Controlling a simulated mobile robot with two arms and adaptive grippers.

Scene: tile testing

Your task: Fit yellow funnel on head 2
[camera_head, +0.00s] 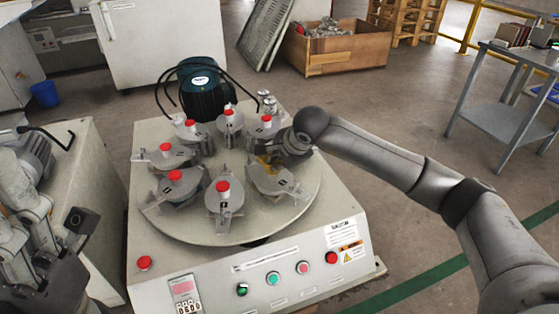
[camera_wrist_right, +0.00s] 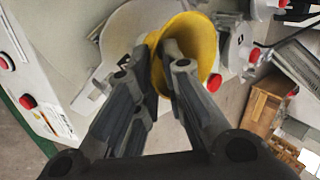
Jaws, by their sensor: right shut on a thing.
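My right gripper (camera_head: 284,154) is at the right side of the round turntable (camera_head: 250,226), over a grey head (camera_head: 272,182) there. It is shut on the yellow funnel (camera_wrist_right: 206,40), one finger inside the mouth and one outside. Only a little of the funnel (camera_head: 267,162) shows in the head view; the gripper hides the rest. I cannot tell whether it touches the head. Several grey heads with red caps ring the turntable; their numbers are too small to read surely. My left gripper (camera_head: 24,192) is at the left edge, partly cut off; its jaws are unclear.
The machine's front panel has buttons (camera_head: 272,278) and a small display. A wooden crate (camera_head: 335,50) and a grey table (camera_head: 508,110) stand farther off.

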